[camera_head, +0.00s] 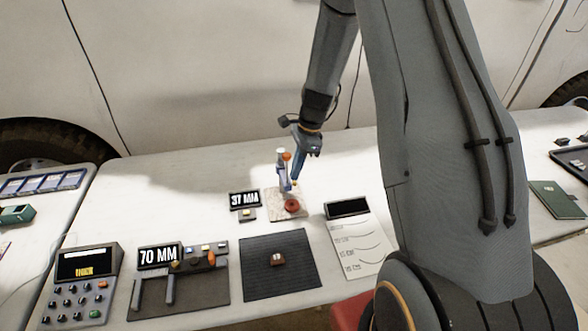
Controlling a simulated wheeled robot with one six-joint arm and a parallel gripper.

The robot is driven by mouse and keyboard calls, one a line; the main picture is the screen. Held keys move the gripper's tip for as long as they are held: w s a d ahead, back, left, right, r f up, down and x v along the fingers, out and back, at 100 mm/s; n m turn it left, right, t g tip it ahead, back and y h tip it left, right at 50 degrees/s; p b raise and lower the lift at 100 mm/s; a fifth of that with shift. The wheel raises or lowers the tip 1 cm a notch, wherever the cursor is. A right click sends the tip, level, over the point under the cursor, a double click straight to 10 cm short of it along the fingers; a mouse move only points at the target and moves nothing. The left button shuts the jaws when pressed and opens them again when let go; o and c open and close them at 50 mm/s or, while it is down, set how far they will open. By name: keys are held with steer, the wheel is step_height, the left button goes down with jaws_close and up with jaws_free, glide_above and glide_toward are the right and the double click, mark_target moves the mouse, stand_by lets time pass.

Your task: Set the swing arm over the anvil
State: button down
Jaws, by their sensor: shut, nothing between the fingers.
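A small gauge stand (282,172) with a blue and white post and an orange part near its top stands on a pale speckled base plate (273,208). A red round piece (291,205) sits at the front of that plate. My gripper (294,184) reaches down from above, close to the right side of the post, its fingers shut with nothing between them. I cannot tell whether it touches the stand. The swing arm and the anvil are too small and too close to the gripper to make out separately.
A "37 MM" sign (244,199) stands left of the plate. In front are a dark mat (258,285) with a small brown object (278,259), a "70 MM" sign (160,256), a keypad device (83,284) and a paper sheet (362,262). The white table (180,190) is clear behind.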

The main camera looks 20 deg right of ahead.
steer(key=shift+s+a, duration=0.15)
steer(key=shift+a, duration=0.05)
stand_by(0.4)
steer(key=d+r+b, duration=0.2)
steer(key=d+r, duration=0.4)
steer(key=r, duration=0.3)
steer(key=shift+s+d+r+b, duration=0.3)
steer(key=shift+r+b, duration=0.05)
steer(key=shift+b, duration=0.05)
